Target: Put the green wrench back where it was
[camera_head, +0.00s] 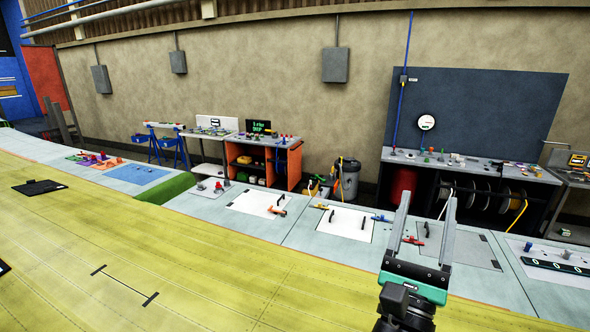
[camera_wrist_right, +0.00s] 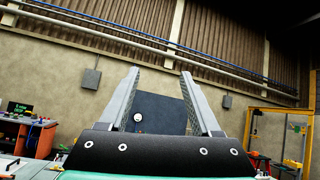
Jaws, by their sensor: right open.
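My right gripper (camera_head: 428,196) is raised at the lower right, in front of the benches, with its two long grey fingers spread apart and nothing between them. It also shows in the right wrist view (camera_wrist_right: 159,73), open and empty, pointing toward the wall and the dark blue board (camera_wrist_right: 158,112). I cannot make out a green wrench in either view. Small tools lie on the grey benches: an orange-handled one (camera_head: 278,210), a blue one (camera_head: 381,218) and a red one (camera_head: 413,241). My left gripper is not in view.
The large yellow-green wing panel (camera_head: 190,260) fills the foreground. White panels (camera_head: 346,225) with dark handles lie on the benches behind it. A dark cabinet (camera_head: 484,178) with reels and an orange-sided shelf (camera_head: 264,160) stand along the wall. Air around the gripper looks free.

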